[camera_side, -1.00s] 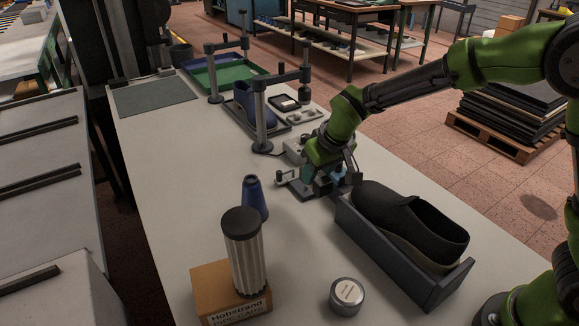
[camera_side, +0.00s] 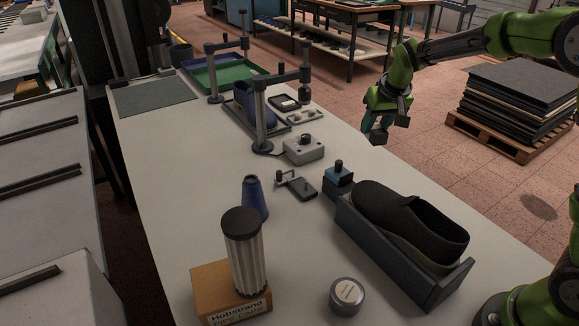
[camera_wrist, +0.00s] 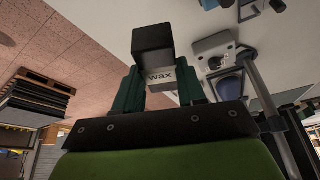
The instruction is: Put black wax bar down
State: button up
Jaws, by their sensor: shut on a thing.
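The black wax bar (camera_wrist: 153,38) shows in the wrist view as a dark block with a pale label reading "wax". It sits between the two dark green fingers of my gripper (camera_wrist: 158,85), which is shut on it. The bar's black end sticks out past the fingertips. In the side view my gripper (camera_side: 379,124) is in the air beyond the bench's right edge. The wax bar (camera_side: 378,138) is a small dark block at its fingertips there, partly hidden by the fingers.
A black shoe (camera_side: 410,222) lies in a grey tray (camera_side: 405,262). A blue block with a black knob (camera_side: 338,176), a small dark clamp (camera_side: 301,188) and a grey button box (camera_side: 304,149) stand nearby. The bench (camera_side: 185,190) has free room on its left. Stacked sheets (camera_side: 520,90) lie right.

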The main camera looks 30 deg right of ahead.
jog(key=d+f, duration=0.3)
jog(key=f, duration=0.6)
jog(key=shift+m, duration=0.3)
jog(key=w+d, duration=0.1)
jog(key=w, duration=0.4)
jog(key=w+d+f, duration=0.1)
jog(key=w, duration=0.4)
jog(key=w+d+f, duration=0.1)
jog(key=w, duration=0.4)
jog(key=shift+w+d+f, duration=0.15)
jog(key=shift+w+d, duration=0.1)
jog(key=shift+f, duration=1.7)
jog(key=shift+f, duration=0.15)
jog(key=o, duration=1.2)
jog(key=shift+s, duration=0.1)
